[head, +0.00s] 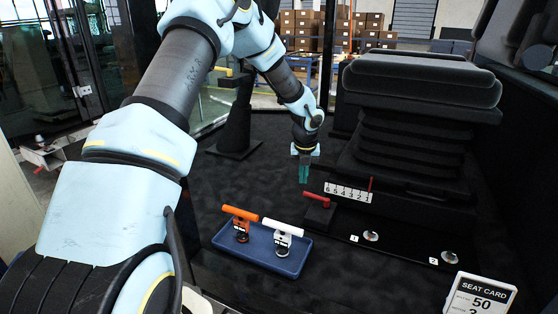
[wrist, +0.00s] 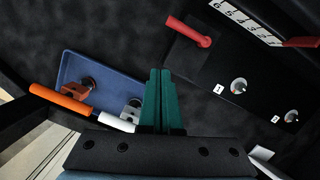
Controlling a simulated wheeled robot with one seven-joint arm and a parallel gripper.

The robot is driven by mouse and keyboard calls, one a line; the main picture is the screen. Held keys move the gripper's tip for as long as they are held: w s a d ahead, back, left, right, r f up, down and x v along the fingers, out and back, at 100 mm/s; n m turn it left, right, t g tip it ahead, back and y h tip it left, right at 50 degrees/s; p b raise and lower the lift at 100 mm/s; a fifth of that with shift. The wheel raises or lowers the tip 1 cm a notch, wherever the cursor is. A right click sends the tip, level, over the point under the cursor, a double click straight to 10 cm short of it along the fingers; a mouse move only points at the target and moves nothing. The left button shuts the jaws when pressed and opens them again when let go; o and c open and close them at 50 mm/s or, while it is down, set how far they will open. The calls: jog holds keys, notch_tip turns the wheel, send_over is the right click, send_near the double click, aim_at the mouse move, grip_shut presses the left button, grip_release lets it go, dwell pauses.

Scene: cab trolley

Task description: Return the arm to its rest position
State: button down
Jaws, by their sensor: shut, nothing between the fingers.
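My gripper (head: 304,172) hangs from my arm in the middle of the head view, over the dark cab floor. Its green fingers (wrist: 160,98) are together and hold nothing. In the head view the fingers point down, to the left of the red lever and above the blue tray's level. They appear apart from both, and nothing visibly touches them. In the wrist view the fingers partly overlap the area beside the tray's right edge.
A blue tray (head: 223,241) holds an orange-handled tool (head: 240,213) and a white-handled tool (head: 283,227). A red lever (head: 317,198) and a numbered scale (head: 348,193) sit by the black seat (head: 420,85). A seat card (head: 480,297) stands at front right. Dark floor lies open around the tray.

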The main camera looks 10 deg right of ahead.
jog(key=s+a+r+n+y, duration=0.1)
jog(key=s+a+r+n, duration=0.25)
jog(key=a+n, duration=0.6)
jog(key=s+a+r+n, duration=0.3)
jog(key=a+r+n, duration=0.2)
jog(key=a+n, duration=0.5)
jog(key=s+a+r+n, duration=0.4)
jog(key=s+a+n, duration=0.9)
jog(key=n, duration=0.6)
jog(key=shift+a+g, duration=0.3)
jog(key=shift+g, duration=0.1)
